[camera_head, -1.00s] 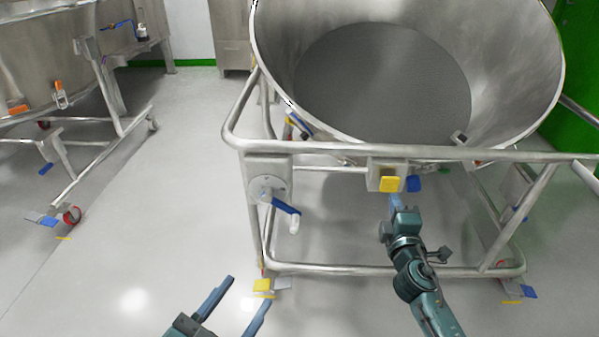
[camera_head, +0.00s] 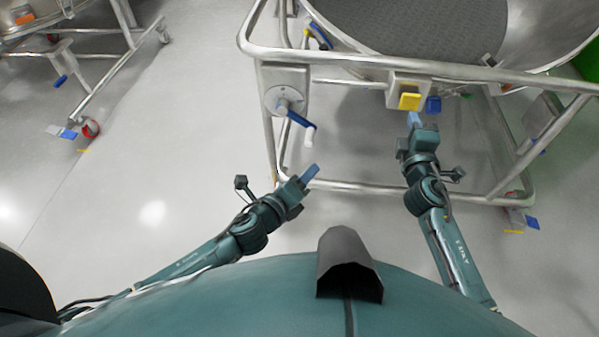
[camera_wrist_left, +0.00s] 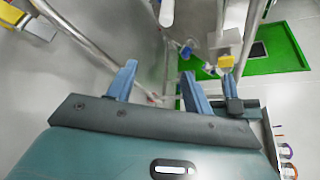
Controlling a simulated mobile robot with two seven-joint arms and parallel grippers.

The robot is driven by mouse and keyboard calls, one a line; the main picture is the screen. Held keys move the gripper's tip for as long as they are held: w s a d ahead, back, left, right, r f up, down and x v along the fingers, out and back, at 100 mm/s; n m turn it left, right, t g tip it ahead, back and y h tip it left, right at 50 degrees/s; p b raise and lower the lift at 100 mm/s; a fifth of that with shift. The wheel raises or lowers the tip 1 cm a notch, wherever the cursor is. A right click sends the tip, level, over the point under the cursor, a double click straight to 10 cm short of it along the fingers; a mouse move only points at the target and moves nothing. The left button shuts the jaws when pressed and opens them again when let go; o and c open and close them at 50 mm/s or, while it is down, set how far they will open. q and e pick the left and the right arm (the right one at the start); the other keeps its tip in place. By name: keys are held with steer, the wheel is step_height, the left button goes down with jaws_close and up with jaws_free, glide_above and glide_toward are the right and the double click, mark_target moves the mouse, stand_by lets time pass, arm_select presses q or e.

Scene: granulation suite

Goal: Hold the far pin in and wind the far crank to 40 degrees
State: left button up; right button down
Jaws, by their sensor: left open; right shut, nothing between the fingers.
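A crank (camera_head: 297,117) with a blue arm and white handle hangs from a plate on the left post of the steel frame, tilted down to the right. A yellow block (camera_head: 409,101) and a blue block (camera_head: 433,104) sit on a bracket under the top rail; I cannot tell which is the pin. My left gripper (camera_head: 312,171) is open and empty, just below the crank handle. Its parted fingers (camera_wrist_left: 156,77) show in the left wrist view, with a white rounded end (camera_wrist_left: 167,12) ahead. My right gripper (camera_head: 414,119) is shut and empty, just below the yellow block; contact is unclear.
The frame's top rail (camera_head: 350,62) and lower rail (camera_head: 370,188) cross near my arms, under a large steel bowl (camera_head: 400,25). A second blue-armed part (camera_head: 319,35) shows behind the top rail. Another wheeled vessel stands at left. Floor between (camera_head: 165,130) is clear.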

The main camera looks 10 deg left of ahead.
mark_target(308, 137)
arm_select(q)
steer(key=w, duration=1.3)
steer(key=shift+s, duration=0.2)
stand_by(0.7)
arm_select(e)
steer(key=shift+w, duration=0.1)
stand_by(0.6)
steer(key=shift+w, duration=2)
arm_select(q)
jaws_close()
